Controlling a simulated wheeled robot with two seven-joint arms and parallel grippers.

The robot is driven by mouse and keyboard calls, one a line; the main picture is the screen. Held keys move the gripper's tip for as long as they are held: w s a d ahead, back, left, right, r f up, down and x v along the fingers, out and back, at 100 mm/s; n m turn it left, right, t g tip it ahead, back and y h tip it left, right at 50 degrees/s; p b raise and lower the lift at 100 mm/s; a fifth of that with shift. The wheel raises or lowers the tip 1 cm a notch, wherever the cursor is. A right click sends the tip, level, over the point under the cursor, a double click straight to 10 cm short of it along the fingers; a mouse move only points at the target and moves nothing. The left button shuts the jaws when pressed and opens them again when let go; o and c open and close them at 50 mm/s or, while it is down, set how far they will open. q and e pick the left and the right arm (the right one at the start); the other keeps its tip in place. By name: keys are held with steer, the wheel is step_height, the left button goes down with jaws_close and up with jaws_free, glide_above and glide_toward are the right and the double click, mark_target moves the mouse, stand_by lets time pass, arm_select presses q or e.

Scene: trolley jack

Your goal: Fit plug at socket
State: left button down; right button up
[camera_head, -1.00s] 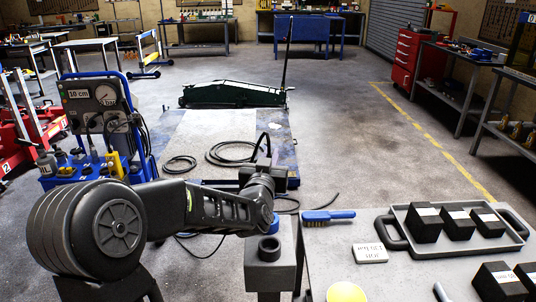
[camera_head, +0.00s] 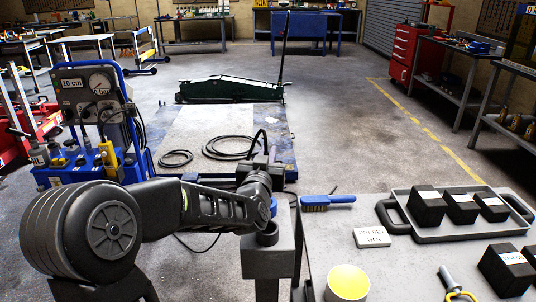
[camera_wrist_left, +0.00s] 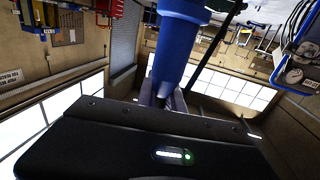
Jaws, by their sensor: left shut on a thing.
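My left gripper (camera_head: 262,178) is shut on a blue plug, with a black cable looping up behind it. The plug (camera_head: 273,207) shows as a small blue piece below the gripper, partly hidden by my arm. In the left wrist view the blue plug (camera_wrist_left: 179,45) rises from between the fingers (camera_wrist_left: 160,95). The socket (camera_head: 267,238) appears to be the dark round collar on top of a grey post at the table's left edge. The plug appears just above or behind the collar; the gap is unclear. My right gripper is not in view.
Behind are cable coils (camera_head: 228,148), a green trolley jack (camera_head: 232,90) and a blue gauge cart (camera_head: 95,120).

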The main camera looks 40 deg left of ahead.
arm_select(q)
steer(key=shift+f+b, duration=0.2)
steer(key=shift+b, duration=0.55)
stand_by(1.8)
steer(key=shift+f+b, duration=1.95)
steer(key=shift+f, duration=0.05)
steer(key=c, duration=1.8)
jaws_free()
steer(key=shift+r, duration=0.1)
steer(key=o, duration=0.4)
steer(key=shift+s, duration=0.1)
steer(key=shift+v, duration=3.85)
